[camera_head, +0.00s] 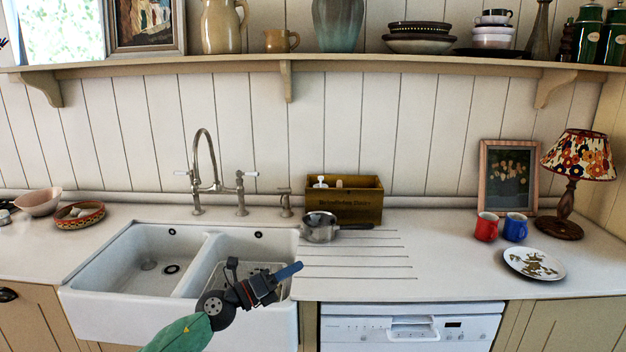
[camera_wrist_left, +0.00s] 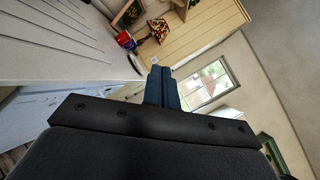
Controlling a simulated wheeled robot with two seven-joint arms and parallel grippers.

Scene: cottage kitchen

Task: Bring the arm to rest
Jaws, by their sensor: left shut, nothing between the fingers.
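My left gripper (camera_head: 289,271) is over the front of the right basin of the double sink (camera_head: 128,312). Its arm comes in from the bottom of the head view. The blue fingers point right and are shut with nothing between them. In the left wrist view the gripper's closed fingers (camera_wrist_left: 163,88) show in the middle, and they touch nothing that I can see. My right gripper is not in either view.
A metal saucepan (camera_head: 319,229) stands on the drainboard right of the sink, before a wooden box (camera_head: 345,205). Red (camera_head: 486,228) and blue (camera_head: 515,228) mugs, a plate (camera_head: 534,263) and a lamp (camera_head: 577,165) stand at right. The drainboard's front is clear.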

